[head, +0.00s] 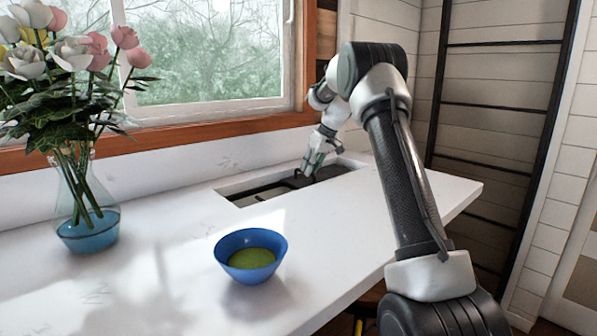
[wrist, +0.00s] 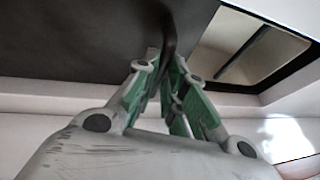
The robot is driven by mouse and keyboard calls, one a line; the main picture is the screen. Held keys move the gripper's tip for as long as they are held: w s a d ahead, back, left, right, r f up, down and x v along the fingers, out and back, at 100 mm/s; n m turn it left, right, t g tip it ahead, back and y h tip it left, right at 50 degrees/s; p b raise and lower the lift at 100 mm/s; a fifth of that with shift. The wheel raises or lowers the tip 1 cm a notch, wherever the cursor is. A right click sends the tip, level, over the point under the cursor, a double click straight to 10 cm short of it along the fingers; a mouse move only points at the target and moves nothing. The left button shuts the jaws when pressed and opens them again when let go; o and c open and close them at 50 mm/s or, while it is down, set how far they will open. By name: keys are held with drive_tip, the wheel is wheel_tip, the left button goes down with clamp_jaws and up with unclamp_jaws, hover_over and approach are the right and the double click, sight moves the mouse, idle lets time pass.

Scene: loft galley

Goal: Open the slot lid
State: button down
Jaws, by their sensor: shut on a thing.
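The slot lid is a dark, flat panel (wrist: 70,45) filling the upper left of the wrist view. In the head view it shows as a dark surface (head: 334,171) in the recess in the white counter. A dark curved handle (wrist: 170,35) stands out from the lid. My gripper (wrist: 167,72) is shut on this handle, its green and grey fingers on both sides of it. In the head view my gripper (head: 309,170) reaches down into the recess. Beside the lid, a lit gap (wrist: 245,50) shows the slot partly open. The fingertips' exact contact is partly hidden.
A blue bowl (head: 250,256) with green contents stands on the white counter (head: 160,285) in front of the slot. A glass vase of flowers (head: 88,215) stands at the left. The window wall is close behind the slot. The counter between bowl and vase is clear.

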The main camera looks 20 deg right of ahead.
drive_tip(key=shift+w+d, duration=0.15)
drive_tip(key=shift+d, duration=0.35)
drive_tip(key=c, duration=1.5)
unclamp_jaws()
drive_tip(key=v, duration=1.2)
